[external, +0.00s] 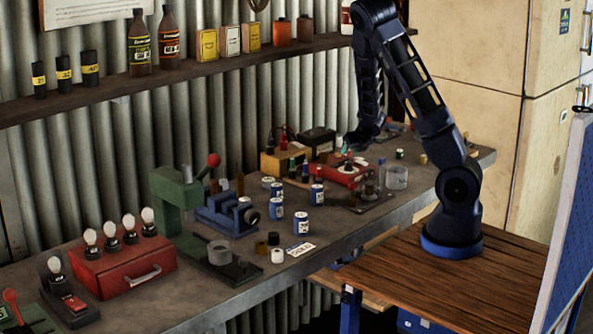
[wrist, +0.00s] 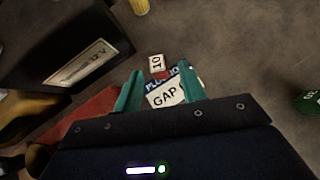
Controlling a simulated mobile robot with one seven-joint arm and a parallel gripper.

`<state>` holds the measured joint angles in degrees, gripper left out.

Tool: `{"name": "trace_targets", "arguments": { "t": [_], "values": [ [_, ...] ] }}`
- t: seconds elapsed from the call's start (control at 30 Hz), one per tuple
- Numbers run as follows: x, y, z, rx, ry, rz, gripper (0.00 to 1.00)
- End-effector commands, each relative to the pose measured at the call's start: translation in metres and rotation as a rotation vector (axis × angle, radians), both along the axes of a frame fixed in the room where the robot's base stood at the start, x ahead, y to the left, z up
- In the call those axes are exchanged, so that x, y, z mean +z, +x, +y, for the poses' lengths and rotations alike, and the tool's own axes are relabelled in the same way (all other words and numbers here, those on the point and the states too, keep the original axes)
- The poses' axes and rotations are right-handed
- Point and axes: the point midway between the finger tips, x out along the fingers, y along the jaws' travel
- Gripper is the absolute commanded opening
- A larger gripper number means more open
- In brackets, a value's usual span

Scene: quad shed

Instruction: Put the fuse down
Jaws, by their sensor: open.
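The fuse (wrist: 157,63) is a small piece with a white face marked "10" and a red lower part. In the wrist view it lies just beyond and between the fingertips. My gripper (wrist: 161,74) has its teal fingers apart, one on each side, with a gap to the fuse. A white and blue card marked "GAP" (wrist: 166,95) shows between the fingers, behind the fuse. I cannot tell if the fuse touches the card. In the external view my gripper (external: 352,143) is low over the far part of the bench; the fuse cannot be made out there.
A red case (external: 343,176) and a grey cup (external: 397,178) are near my gripper. Bare bench (wrist: 235,40) lies to the right in the wrist view.

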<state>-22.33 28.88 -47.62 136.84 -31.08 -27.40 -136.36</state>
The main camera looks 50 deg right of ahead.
Motion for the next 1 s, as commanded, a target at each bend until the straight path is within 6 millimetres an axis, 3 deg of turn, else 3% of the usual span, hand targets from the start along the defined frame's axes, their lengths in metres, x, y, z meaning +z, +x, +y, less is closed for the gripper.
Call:
{"name": "trace_targets", "arguments": {
  "t": [0.6, 1.0],
  "values": [
    [0.054, -0.049, 0.022, 0.003, 0.001, -0.002, 0.41],
    [0.069, -0.064, 0.027, 0.0, 0.0, 0.0, 0.41]
  ]
}}
